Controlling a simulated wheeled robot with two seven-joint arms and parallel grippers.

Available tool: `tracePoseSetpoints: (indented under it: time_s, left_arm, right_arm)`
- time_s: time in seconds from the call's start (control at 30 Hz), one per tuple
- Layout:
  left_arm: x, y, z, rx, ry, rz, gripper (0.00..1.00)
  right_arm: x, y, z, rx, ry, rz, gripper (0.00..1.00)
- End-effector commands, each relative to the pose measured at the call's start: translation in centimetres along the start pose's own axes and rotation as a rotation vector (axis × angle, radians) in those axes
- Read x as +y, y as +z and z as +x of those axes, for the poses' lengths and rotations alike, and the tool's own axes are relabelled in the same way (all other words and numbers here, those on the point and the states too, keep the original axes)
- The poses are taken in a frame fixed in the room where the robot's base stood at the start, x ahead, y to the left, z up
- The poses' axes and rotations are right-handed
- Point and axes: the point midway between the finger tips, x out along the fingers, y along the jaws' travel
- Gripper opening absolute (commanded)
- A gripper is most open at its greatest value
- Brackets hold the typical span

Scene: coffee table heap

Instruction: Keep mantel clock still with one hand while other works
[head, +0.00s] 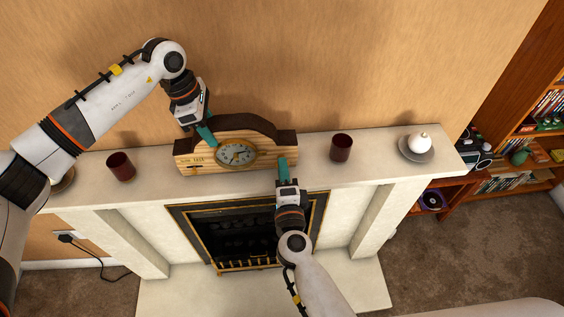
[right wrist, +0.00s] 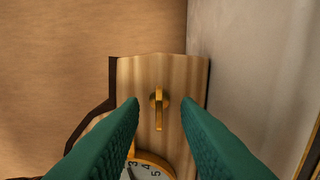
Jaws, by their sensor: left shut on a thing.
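The mantel clock (head: 207,158) stands upright on the white mantel shelf (head: 375,169). It has a light striped wood front, a dark arched top and a round gold-rimmed dial (head: 236,155). My left gripper (head: 207,136) is shut on the clock's top edge, left of the arch. My right gripper (head: 282,163) is at the right part of the clock's front, fingers apart. In the right wrist view, a brass key (right wrist: 158,110) on the clock's front shows between the open green fingers, with a gap on both sides. The head view does not show this key behind the gripper.
A dark red cup (head: 121,166) stands left of the clock and another (head: 341,148) stands right of it. A white round pot (head: 419,141) sits on a grey saucer (head: 404,151) at the far right. The fireplace (head: 240,238) opens below the shelf.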

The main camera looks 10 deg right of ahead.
Motion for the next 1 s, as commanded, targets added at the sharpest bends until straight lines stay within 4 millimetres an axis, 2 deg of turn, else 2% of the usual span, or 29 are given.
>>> tracePoseSetpoints:
  time_s: [0.27, 0.8, 1.0]
  left_arm:
    - [0.0, 0.0, 0.0, 0.000, 0.001, -0.001, 0.05]
    - [0.0, 0.0, 0.1, 0.000, 0.001, -0.001, 0.05]
    - [0.0, 0.0, 0.1, 0.000, 0.001, -0.001, 0.05]
  right_arm:
    - [0.0, 0.0, -0.2, 0.000, 0.000, -0.001, 0.29]
    - [0.0, 0.0, -4.4, 0.000, 0.000, -0.001, 0.29]
    - [0.0, 0.0, -5.0, 0.000, 0.001, -0.002, 0.29]
